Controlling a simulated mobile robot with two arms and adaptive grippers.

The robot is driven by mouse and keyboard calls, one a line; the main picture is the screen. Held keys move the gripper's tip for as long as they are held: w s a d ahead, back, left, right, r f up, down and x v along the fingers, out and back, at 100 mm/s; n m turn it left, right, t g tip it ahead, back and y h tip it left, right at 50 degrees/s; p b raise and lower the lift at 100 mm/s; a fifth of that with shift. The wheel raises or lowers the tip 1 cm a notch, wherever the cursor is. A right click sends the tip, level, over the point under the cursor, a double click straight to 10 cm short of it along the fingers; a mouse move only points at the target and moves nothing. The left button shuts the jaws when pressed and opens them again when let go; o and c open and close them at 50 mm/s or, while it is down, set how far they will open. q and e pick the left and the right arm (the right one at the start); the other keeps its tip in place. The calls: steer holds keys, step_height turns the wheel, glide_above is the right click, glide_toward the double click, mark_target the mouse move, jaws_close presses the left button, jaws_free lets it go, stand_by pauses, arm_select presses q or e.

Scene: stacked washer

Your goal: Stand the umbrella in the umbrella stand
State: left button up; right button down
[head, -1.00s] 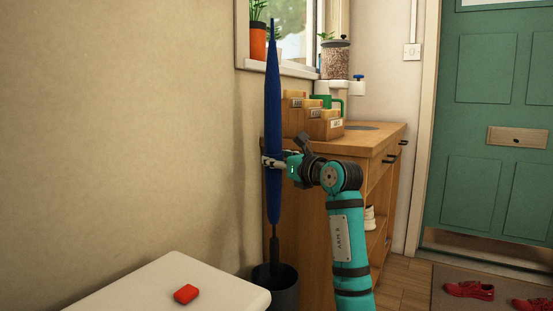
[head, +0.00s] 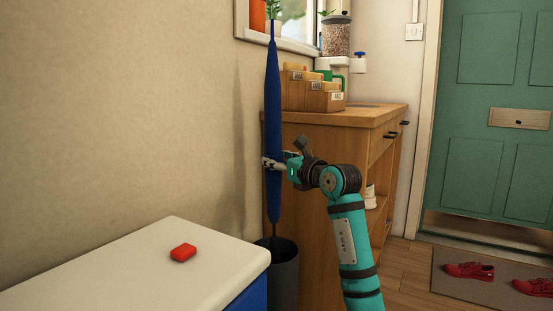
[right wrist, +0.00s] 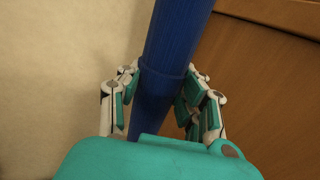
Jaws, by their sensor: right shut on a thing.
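The blue folded umbrella (head: 273,110) is upright in the head view, close to the wall. My right gripper (head: 273,164) is shut around its lower part; the right wrist view also shows the umbrella (right wrist: 172,50) between the fingers. The dark grey umbrella stand (head: 285,282) is directly below. The umbrella's thin lower shaft reaches down into the stand's mouth, with the blue canopy's lower end a little above the rim. The shaft's tip is hidden, so I cannot tell whether it touches the bottom. My left gripper is not in view.
A white-topped table (head: 120,275) with a red block (head: 183,253) stands front left. A wooden cabinet (head: 310,190) is just behind the stand and carries a wooden organizer (head: 310,92). Red shoes (head: 468,270) lie on a mat by the green door (head: 490,160).

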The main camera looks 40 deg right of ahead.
steer(key=b, duration=0.3)
glide_above(277, 214)
steer(key=shift+w+f, duration=0.15)
steer(key=shift+f, duration=2)
steer(key=shift+d+f+b, duration=0.1)
steer(key=shift+f+b, duration=1.65)
steer(key=shift+f, duration=1.55)
steer(key=shift+f+b, duration=1)
steer(key=shift+f, duration=0.8)
steer(key=c, duration=0.8)
jaws_free()
steer(key=shift+f, duration=0.1)
steer(key=s+a, duration=0.1)
steer(key=s, duration=1.1)
steer(key=shift+a, duration=0.2)
